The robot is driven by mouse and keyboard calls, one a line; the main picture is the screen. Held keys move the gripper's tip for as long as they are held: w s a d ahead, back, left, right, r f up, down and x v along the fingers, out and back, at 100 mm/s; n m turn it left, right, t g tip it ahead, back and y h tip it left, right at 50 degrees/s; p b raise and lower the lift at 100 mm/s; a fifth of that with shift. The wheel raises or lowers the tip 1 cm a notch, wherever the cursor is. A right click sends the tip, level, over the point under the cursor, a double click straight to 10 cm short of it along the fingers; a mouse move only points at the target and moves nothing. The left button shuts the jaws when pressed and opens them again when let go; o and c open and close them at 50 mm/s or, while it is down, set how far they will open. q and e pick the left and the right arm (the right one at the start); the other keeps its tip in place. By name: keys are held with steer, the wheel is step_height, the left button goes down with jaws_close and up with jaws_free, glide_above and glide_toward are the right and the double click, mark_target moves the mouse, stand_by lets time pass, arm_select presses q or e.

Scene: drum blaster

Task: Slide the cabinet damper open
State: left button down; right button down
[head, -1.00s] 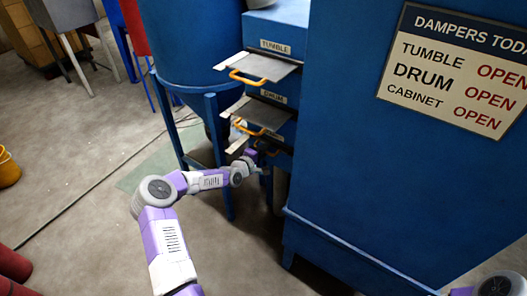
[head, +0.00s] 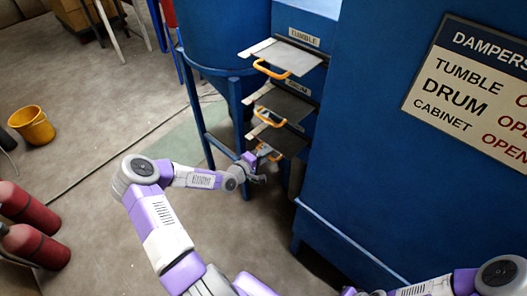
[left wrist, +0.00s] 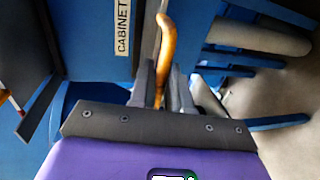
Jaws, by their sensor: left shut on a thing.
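The cabinet damper is the lowest of three grey sliding plates; its plate (head: 286,141) sticks out of the blue housing below the drum damper. Its orange handle (head: 266,151) is partly hidden by my left gripper (head: 262,167) in the head view. In the left wrist view, the left gripper (left wrist: 161,85) is shut on the orange handle (left wrist: 167,40), which stands between the fingers. The "CABINET" label (left wrist: 122,27) is on the blue face beside it. Part of my right arm shows at the bottom right; its gripper is out of view.
The tumble damper (head: 284,56) and drum damper (head: 283,103) stick out above, with orange handles. A blue leg (head: 198,105) stands close left of my gripper. A sign (head: 480,90) is on the blue cabinet.

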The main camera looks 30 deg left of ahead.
arm_select(q)
steer(key=shift+s+a+f, duration=0.1)
steer(key=shift+s+f, duration=0.1)
steer(key=c, duration=1.5)
jaws_free()
steer(key=shift+o, duration=0.8)
steer(key=shift+r, duration=0.15)
steer(key=shift+s, duration=0.1)
steer(key=p+v, duration=0.2)
steer(key=v, duration=0.5)
steer(key=shift+s, duration=0.25)
